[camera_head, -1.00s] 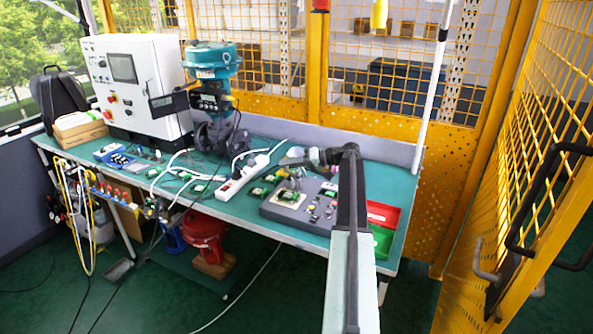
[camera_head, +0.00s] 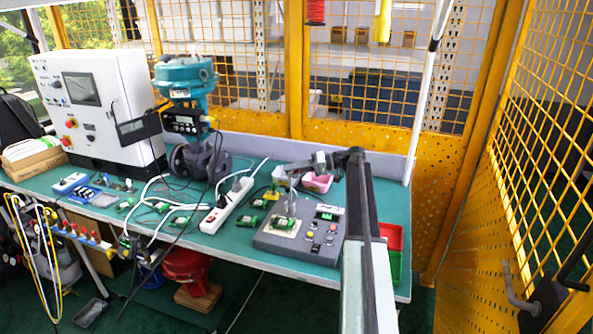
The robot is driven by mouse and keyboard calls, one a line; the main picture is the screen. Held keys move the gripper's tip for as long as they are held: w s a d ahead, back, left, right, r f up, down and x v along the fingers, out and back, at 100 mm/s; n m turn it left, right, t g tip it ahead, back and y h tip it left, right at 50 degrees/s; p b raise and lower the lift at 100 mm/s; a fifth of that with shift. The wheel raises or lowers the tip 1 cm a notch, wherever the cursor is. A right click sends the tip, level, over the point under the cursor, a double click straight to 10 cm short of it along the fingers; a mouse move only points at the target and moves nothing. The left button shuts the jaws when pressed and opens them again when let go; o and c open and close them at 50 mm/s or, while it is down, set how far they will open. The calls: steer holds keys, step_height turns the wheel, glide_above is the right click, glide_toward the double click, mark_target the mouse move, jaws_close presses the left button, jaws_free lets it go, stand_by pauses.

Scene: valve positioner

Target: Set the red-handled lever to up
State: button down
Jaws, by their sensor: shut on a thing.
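My gripper (camera_head: 291,197) points down over the grey control box (camera_head: 268,241) on the bench. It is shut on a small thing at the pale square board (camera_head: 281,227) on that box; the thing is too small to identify. A row of small valve levers (camera_head: 80,236) with red, yellow and blue parts runs along the bench's front left edge, far left of my gripper. Which of these is the red-handled lever, and how it stands, is too small to tell.
The green bench (camera_head: 245,250) carries a white power strip (camera_head: 226,206), cables and small green boards. A teal valve positioner (camera_head: 187,75) and a white cabinet (camera_head: 98,105) stand behind. Red and green trays (camera_head: 391,237) are at right. Yellow mesh fencing (camera_head: 525,150) closes the right side.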

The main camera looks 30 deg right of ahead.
steer(key=shift+w+d+f, duration=0.2)
steer(key=shift+d+f, duration=0.2)
steer(key=shift+f, duration=0.05)
stand_by(0.3)
steer(key=c, duration=1.4)
jaws_free()
steer(key=shift+w+f, duration=0.1)
steer(key=shift+f, duration=0.05)
steer(key=shift+c, duration=0.2)
steer(key=shift+d, duration=0.1)
